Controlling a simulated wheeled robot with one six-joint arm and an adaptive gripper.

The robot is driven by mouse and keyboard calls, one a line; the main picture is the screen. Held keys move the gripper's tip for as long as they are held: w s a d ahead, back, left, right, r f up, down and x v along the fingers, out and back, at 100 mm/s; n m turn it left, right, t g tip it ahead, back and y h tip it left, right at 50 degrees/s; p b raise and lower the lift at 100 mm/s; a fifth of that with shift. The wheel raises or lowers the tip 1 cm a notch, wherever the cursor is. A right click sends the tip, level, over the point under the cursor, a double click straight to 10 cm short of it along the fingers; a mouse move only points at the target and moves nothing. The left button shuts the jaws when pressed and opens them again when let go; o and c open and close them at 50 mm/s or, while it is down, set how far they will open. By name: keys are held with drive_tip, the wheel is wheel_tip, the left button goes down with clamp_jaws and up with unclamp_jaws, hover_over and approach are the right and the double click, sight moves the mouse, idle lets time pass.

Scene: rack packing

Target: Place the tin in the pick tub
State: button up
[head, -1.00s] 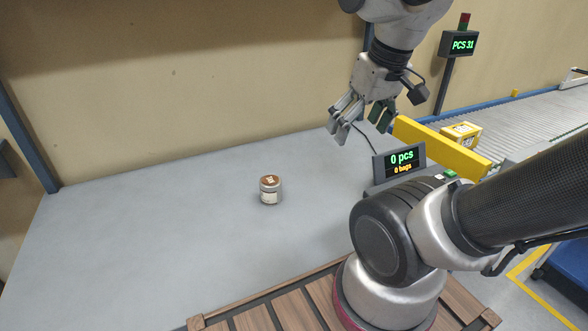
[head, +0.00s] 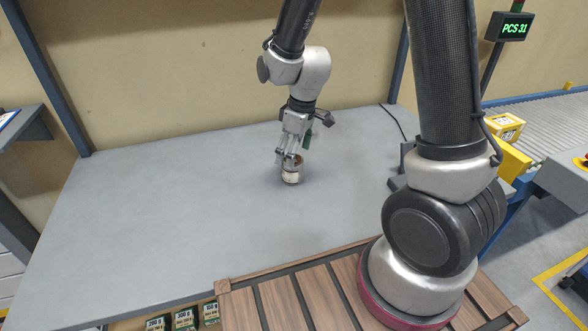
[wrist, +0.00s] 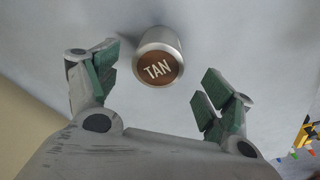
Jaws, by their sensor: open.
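The tin (head: 292,174) is a small silver can with a pale label and a brown lid. It stands upright on the grey table. In the wrist view the tin (wrist: 158,57) shows its brown lid marked "TAN". My gripper (head: 290,158) is just above the tin, pointing down, and partly covers its top. In the wrist view my gripper (wrist: 158,88) is open, its green-padded fingers spread to either side, with the tin between and a little beyond the tips. I cannot tell whether a finger touches it. No pick tub can be made out.
The grey table (head: 150,220) is clear around the tin. A wooden slatted deck (head: 290,300) lies at its front edge, with several green labelled boxes (head: 185,319) beside it. A roller conveyor (head: 545,120) with a yellow box (head: 506,127) is at the right.

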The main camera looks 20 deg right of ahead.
sight(295, 176)
drive_tip(key=f, duration=0.4)
drive_tip(key=w+f, duration=0.1)
drive_tip(key=f, duration=0.2)
drive_tip(key=shift+a, duration=0.25)
drive_tip(key=c, duration=1.3)
